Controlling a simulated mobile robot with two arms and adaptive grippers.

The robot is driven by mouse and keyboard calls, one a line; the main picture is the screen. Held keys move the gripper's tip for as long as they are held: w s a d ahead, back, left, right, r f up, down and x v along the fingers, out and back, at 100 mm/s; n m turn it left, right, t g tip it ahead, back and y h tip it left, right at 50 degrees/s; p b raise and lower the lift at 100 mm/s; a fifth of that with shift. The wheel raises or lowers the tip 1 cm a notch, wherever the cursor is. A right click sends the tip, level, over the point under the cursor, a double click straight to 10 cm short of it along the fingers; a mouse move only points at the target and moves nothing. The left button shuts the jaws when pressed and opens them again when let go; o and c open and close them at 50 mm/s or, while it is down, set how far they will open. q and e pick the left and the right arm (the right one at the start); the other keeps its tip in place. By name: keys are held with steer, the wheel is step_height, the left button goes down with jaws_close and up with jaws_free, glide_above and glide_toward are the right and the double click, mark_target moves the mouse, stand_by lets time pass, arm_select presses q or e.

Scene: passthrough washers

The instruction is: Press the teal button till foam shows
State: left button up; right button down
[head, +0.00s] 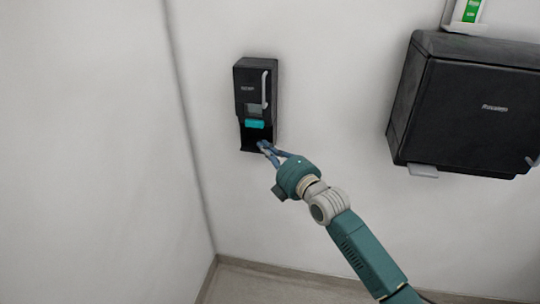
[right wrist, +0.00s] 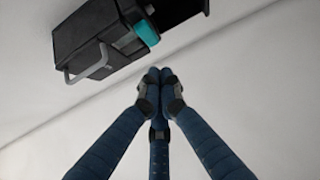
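A black soap dispenser (head: 255,85) hangs on the white wall, with a light handle on its front and a small window. Its teal button (head: 255,124) sits below the window, above a dark recess. My right gripper (head: 264,147) is just below the teal button, in front of the recess. In the right wrist view the fingertips (right wrist: 160,76) are together with nothing between them. The dispenser (right wrist: 90,40) and its teal button (right wrist: 146,32) lie above the fingertips there, with a visible gap. No foam shows. My left gripper is in neither view.
A large black paper dispenser (head: 465,105) hangs on the wall to the right, with a light tab under it. A green and white item (head: 468,12) is above it. The wall corner is at the left, and bare wall lies between the two dispensers.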

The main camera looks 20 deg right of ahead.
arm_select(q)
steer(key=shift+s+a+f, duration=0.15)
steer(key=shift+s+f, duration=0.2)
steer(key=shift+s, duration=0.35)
arm_select(e)
steer(key=shift+s+d+r, duration=0.1)
steer(key=shift+s+d, duration=0.05)
steer(key=shift+s, duration=1.1)
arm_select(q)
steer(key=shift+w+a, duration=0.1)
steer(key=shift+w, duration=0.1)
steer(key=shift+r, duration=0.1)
